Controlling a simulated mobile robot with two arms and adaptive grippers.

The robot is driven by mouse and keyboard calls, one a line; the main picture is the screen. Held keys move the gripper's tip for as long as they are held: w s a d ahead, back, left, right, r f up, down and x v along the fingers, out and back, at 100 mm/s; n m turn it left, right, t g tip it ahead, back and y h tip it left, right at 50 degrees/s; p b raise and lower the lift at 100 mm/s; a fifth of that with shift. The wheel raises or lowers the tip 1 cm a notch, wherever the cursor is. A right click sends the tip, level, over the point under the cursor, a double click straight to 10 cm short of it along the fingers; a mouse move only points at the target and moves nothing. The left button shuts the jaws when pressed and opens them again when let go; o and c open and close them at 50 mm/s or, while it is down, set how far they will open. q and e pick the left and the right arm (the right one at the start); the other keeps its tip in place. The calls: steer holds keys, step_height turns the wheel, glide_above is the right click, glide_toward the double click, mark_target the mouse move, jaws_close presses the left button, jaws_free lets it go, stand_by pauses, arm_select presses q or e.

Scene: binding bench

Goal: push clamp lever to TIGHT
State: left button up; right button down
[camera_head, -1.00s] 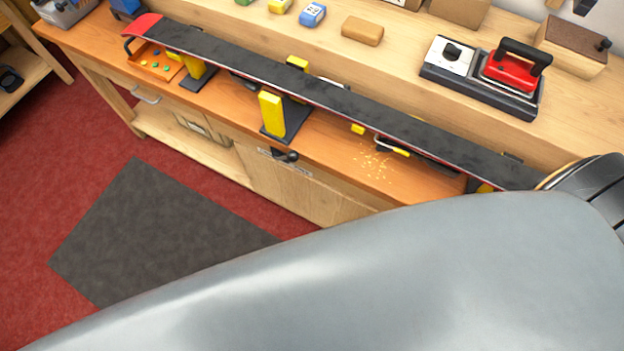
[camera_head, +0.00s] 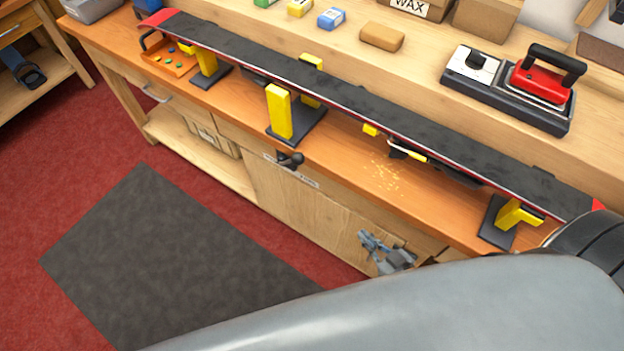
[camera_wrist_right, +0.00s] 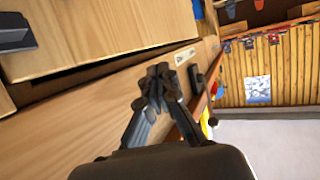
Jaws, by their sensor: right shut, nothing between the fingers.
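The clamp lever (camera_head: 290,160) is a small black handle on the bench front, below the tall yellow clamp block (camera_head: 280,112). A pale label plate (camera_head: 302,178) runs beside it; its lettering is too small to read. My right gripper (camera_head: 372,242) is in front of the cabinet door, right of and below the lever, apart from it. In the right wrist view the fingers (camera_wrist_right: 158,85) are shut and empty, with the pale label (camera_wrist_right: 185,55) beyond them. My left gripper is not in view.
A long dark board (camera_head: 350,98) lies across yellow supports on the bench (camera_head: 345,160). A red iron (camera_head: 540,85) sits on its base at the back right. My grey arm covers the lower right. The cabinet front between lever and gripper is clear.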

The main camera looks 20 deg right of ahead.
arm_select(q)
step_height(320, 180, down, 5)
steer(key=b, duration=0.3)
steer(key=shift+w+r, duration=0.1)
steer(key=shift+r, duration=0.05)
arm_select(e)
steer(key=a+r+n+t+y, duration=0.1)
steer(key=a+r+t+y, duration=0.1)
steer(key=r, duration=0.6)
steer(key=a+r+n+t+y, duration=0.1)
steer(key=a+r+t+y, duration=0.1)
steer(key=r, duration=0.6)
steer(key=shift+w+a+y, duration=0.3)
steer(key=shift+y, duration=0.5)
steer(key=p, duration=0.2)
glide_toward(303, 162)
steer(key=x, duration=0.5)
steer(key=shift+w+a, duration=0.15)
steer(key=shift+w, duration=0.05)
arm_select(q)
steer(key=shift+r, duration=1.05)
arm_select(e)
steer(key=shift+x, duration=0.75)
steer(key=shift+f, duration=0.15)
